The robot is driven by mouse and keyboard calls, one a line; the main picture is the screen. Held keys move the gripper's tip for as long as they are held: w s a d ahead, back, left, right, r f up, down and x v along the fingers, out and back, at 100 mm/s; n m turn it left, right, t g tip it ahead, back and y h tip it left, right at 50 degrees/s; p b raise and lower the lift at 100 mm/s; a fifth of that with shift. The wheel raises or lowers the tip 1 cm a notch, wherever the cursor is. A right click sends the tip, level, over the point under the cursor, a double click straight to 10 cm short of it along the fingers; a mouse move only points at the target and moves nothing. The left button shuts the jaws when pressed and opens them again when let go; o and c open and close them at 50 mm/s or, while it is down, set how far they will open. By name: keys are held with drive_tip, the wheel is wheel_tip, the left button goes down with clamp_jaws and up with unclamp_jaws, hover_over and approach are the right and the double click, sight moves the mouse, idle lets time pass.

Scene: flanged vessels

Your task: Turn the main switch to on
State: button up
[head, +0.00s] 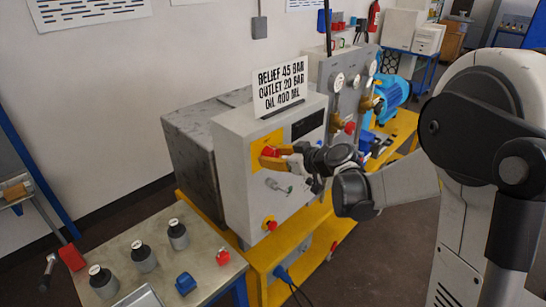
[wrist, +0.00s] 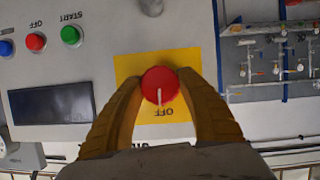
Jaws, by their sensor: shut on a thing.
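The main switch is a round red knob (wrist: 160,85) on a yellow plate (wrist: 128,66) on the front of a grey cabinet (head: 238,165). In the wrist view its white mark points down the picture, towards the upside-down word OFF on the plate. My gripper (wrist: 160,92) has its two yellow-brown fingers on either side of the knob, shut on it. In the head view my gripper (head: 272,158) reaches the cabinet front from the right. The knob is mostly hidden there, but the yellow plate (head: 258,146) shows behind the fingers.
In the wrist view a green START button (wrist: 71,35), a red OFF button (wrist: 36,41) and a dark display (wrist: 50,105) are beside the plate. Below the switch are a key-like handle (head: 278,186) and a red button (head: 270,224). A bench with bottles (head: 178,236) stands at lower left.

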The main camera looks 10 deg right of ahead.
drive_tip(key=m+g+y+b, duration=0.1)
drive_tip(key=m, duration=0.1)
drive_tip(key=shift+f+m+y, duration=0.1)
drive_tip(key=shift+m+y, duration=0.2)
drive_tip(key=shift+m, duration=0.1)
drive_tip(key=m+g+y+b, duration=0.1)
drive_tip(key=m+y+b, duration=0.1)
drive_tip(key=m, duration=0.1)
drive_tip(key=m+y+b, duration=0.1)
drive_tip(key=m+b, duration=0.1)
drive_tip(key=m, duration=0.1)
drive_tip(key=shift+f+y+b, duration=0.1)
drive_tip(key=shift+y+b, duration=0.3)
drive_tip(key=shift+m+y+b, duration=0.8)
drive_tip(key=shift+m+b, duration=0.15)
drive_tip(key=shift+m, duration=0.75)
drive_tip(key=o, duration=1.2)
drive_tip(key=shift+d, duration=0.1)
